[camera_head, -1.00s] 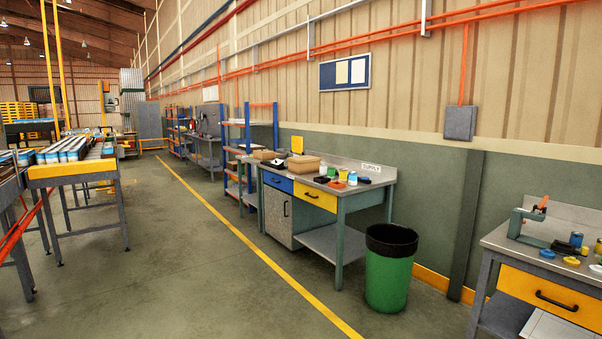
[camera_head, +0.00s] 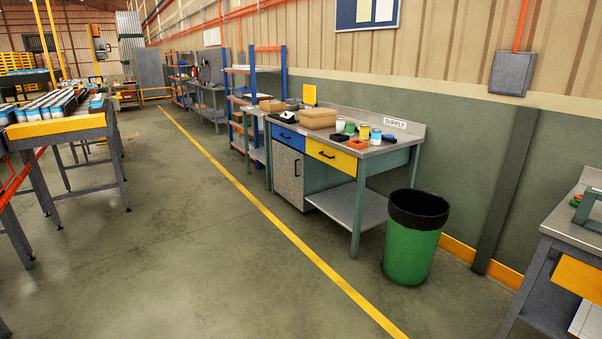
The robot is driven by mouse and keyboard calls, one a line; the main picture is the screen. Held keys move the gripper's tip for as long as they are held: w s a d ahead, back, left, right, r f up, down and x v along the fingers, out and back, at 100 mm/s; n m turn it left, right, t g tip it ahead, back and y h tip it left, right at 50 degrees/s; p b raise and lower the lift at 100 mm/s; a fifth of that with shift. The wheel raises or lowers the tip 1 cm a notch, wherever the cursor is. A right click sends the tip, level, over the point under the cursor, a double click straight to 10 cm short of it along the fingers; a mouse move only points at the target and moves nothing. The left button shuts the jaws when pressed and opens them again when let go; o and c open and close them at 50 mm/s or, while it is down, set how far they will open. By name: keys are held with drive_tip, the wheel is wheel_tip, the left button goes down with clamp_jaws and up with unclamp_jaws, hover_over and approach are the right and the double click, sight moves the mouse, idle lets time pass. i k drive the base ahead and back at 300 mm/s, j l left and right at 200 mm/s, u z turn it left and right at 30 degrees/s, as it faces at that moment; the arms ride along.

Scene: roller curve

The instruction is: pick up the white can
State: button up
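A small white can (camera_head: 340,125) stands upright among other small items on the supply table (camera_head: 395,154). It is towards the right half of the tabletop, beside a green item (camera_head: 350,128) and to the left of two light cans with coloured bands (camera_head: 376,137). It is small in the picture, so its details are hard to tell. My gripper is not in view.
A green bin (camera_head: 411,250) stands at the table's front right leg. Brown boxes (camera_head: 318,119) and orange trays (camera_head: 357,144) share the tabletop. Another workbench (camera_head: 577,232) is at the right edge, and a roller conveyor (camera_head: 62,127) at left. The middle floor is clear.

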sight(340, 122)
drive_tip(key=i, duration=0.95)
drive_tip(key=i+z, duration=0.1)
drive_tip(key=i, duration=0.85)
drive_tip(key=i+j, duration=0.15)
drive_tip(key=i, duration=0.8)
drive_tip(key=i+j, duration=0.1)
drive_tip(key=i, duration=0.85)
drive_tip(key=l+z, duration=0.05)
